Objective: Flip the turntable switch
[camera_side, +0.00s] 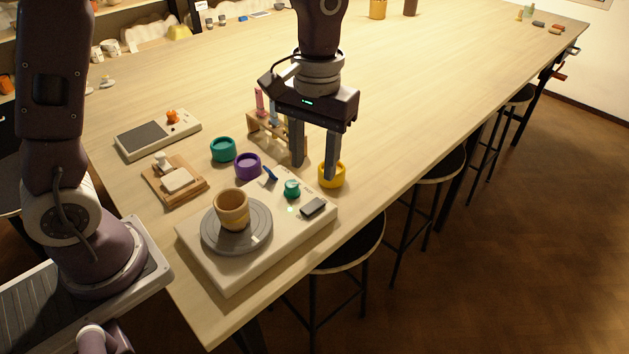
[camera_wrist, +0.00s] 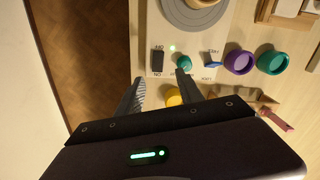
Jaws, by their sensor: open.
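The turntable base (camera_side: 220,270) is a cream box on the table, with a round grey wheel (camera_side: 263,217) at its left end. A black rocker switch (camera_side: 313,208) sits near its front right corner. In the wrist view the switch (camera_wrist: 157,62) lies between small marks that seem to read OFF and ON; which side is pressed I cannot tell. A small green light (camera_wrist: 172,47) glows beside it. My gripper (camera_side: 315,171) is open and empty, above the right end of the base. In the wrist view its fingertips (camera_wrist: 164,86) are apart, near the switch, not touching it.
A green knob (camera_side: 292,189) and a blue lever (camera_side: 270,174) stand beside the switch. A tan cup (camera_side: 232,209) stands on the wheel. A yellow pot (camera_side: 332,174), purple pot (camera_side: 247,166) and teal pot (camera_side: 223,149) stand close behind. A wooden rack (camera_side: 272,135) is behind my fingers.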

